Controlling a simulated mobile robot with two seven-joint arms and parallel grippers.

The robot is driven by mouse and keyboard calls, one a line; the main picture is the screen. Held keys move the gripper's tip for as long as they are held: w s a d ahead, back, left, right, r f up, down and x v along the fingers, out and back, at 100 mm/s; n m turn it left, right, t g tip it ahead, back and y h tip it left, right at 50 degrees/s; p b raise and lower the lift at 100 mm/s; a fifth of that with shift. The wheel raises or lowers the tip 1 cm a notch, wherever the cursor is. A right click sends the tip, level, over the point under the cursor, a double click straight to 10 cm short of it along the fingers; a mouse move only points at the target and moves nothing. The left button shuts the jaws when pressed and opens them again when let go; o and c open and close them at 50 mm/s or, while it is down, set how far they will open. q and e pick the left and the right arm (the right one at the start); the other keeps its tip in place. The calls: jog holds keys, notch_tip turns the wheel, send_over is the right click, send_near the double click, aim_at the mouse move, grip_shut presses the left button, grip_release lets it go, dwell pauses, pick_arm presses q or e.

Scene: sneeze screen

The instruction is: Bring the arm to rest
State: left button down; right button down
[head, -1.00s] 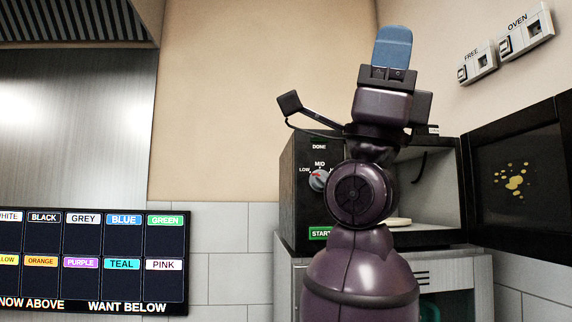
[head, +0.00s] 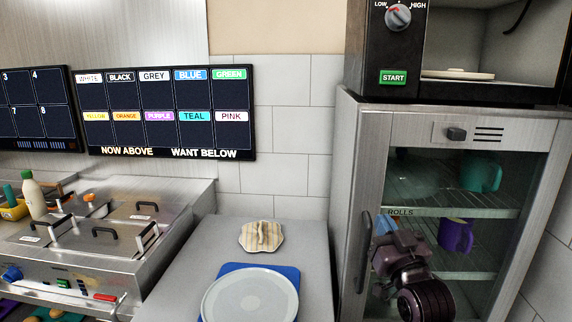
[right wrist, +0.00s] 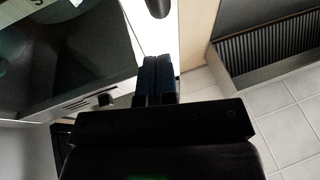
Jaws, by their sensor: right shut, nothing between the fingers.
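My right gripper (head: 385,226) is low at the right in the head view, in front of the glass-fronted cabinet (head: 344,190) and close to its dark handle. Its blue fingers point up and my purple wrist is below them. In the right wrist view the two dark blue fingers (right wrist: 155,78) are together with nothing between them. Whether the gripper touches the cabinet cannot be told. My left arm does not show.
Mugs, one teal (head: 482,172) and one purple (head: 456,236), stand behind the glass. A black oven (head: 375,75) sits on the cabinet. A pale plate (head: 250,297) lies on a blue mat (head: 285,271). Steel lidded bins (head: 75,265) stand at left.

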jog(key=s+d+f+g+h, duration=0.15)
jog(key=s+f, duration=0.25)
jog(key=f, duration=0.4)
jog(key=s+d+f+g, duration=0.1)
jog(key=s+f+g, duration=0.15)
jog(key=f, duration=0.45)
jog(key=s+d+f+g+h, duration=0.15)
jog(key=s+f, duration=0.25)
jog(key=f, duration=0.4)
jog(key=s+d+f+g, duration=0.2)
jog(key=s+f, duration=0.5)
jog(key=s, duration=0.2)
jog(key=s+d+f+m+g, duration=0.1)
jog(key=s+d+f+g, duration=0.1)
jog(key=s+f, duration=0.6)
jog(key=shift+s+h, duration=0.3)
jog(key=shift+s, duration=0.75)
jog(key=shift+d+r+g, duration=0.1)
jog(key=shift+g, duration=0.15)
